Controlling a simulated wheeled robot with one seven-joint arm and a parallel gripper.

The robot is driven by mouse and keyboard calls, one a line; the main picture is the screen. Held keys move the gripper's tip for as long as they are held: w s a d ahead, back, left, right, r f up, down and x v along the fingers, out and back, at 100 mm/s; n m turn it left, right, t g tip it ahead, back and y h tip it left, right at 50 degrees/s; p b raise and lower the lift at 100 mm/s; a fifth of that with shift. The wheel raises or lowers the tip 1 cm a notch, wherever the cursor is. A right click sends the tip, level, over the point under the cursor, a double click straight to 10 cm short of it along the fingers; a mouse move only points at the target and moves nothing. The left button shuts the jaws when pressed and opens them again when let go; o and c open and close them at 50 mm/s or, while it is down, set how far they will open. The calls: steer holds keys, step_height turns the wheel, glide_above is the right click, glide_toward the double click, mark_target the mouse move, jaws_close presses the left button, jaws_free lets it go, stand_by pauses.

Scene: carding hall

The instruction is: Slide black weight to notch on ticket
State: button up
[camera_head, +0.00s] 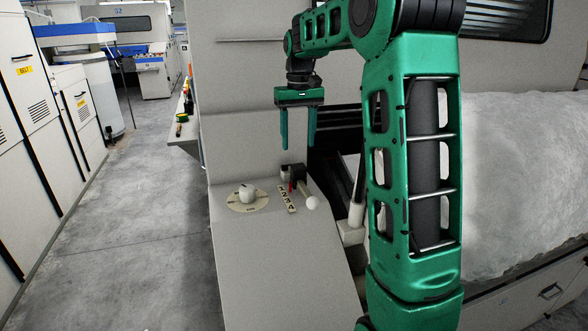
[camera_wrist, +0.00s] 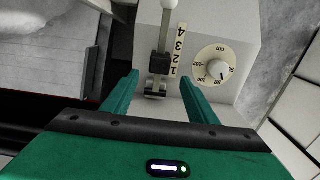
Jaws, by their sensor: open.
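The black weight (camera_wrist: 159,65) sits on a pale bar (camera_wrist: 164,33) beside a cream number strip (camera_wrist: 178,48) marked 1 to 4. In the wrist view it is level with about the 1 and 2; the exact notch cannot be told. The bar ends in a white ball (camera_wrist: 170,4). In the head view the weight (camera_head: 298,172) is near the far end of the strip (camera_head: 287,199), with the ball (camera_head: 312,203) toward me. My gripper (camera_head: 298,146) points down, open and empty, above the weight. The wrist view shows the weight between the fingers (camera_wrist: 159,76). I cannot make out a ticket.
A white knob (camera_head: 247,192) on a round dial (camera_head: 240,205) stands left of the strip on the grey panel (camera_head: 290,250). A pale upright handle (camera_head: 357,205) is to the right, near my arm. White fibre (camera_head: 520,170) lies farther right. The aisle floor (camera_head: 130,220) is clear.

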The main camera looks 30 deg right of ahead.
mark_target(298, 165)
step_height(298, 165, down, 9)
steer(key=shift+f, duration=0.2)
stand_by(0.3)
